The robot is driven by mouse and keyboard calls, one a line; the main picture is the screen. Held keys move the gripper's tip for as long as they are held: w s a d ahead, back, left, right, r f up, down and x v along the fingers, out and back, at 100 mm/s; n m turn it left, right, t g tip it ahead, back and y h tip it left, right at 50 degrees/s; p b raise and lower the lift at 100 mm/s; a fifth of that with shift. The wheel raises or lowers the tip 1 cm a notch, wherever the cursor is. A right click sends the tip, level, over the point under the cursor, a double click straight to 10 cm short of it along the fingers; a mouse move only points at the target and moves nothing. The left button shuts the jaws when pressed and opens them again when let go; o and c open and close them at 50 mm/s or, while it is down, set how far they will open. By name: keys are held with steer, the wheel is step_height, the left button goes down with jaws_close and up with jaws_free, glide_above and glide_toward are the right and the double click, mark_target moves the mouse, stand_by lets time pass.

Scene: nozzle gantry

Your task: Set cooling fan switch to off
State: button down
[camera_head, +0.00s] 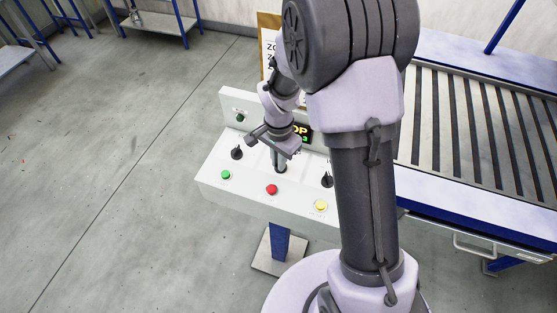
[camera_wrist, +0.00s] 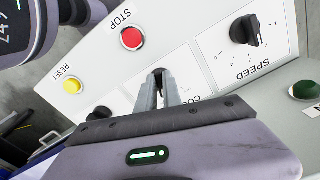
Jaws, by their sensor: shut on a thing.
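My gripper (camera_head: 281,166) reaches down onto the middle of the sloped white control panel (camera_head: 215,178). In the wrist view its fingers (camera_wrist: 160,82) are closed around a dark switch in the middle position. A label starting with "CO" is partly visible beside it, the rest covered by my gripper. The fingers hide most of this switch, so its pointer direction cannot be told.
A SPEED knob (camera_wrist: 245,30) is on one side, another black knob (camera_head: 327,180) on the other. Green (camera_head: 225,174), red STOP (camera_head: 272,189) and yellow RESET (camera_head: 320,205) buttons line the front. A lit display (camera_head: 302,131) stands behind; a roller conveyor (camera_head: 470,115) is right.

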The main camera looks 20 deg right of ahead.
steer(key=n, duration=0.5)
steer(key=shift+s+d, duration=0.15)
steer(key=shift+d+n, duration=0.15)
steer(key=shift+n, duration=2.25)
steer(key=c, duration=1.5)
jaws_free()
step_height(320, 180, up, 17)
steer(key=p, duration=0.3)
steer(key=shift+r+p, duration=0.2)
steer(key=shift+p, duration=0.15)
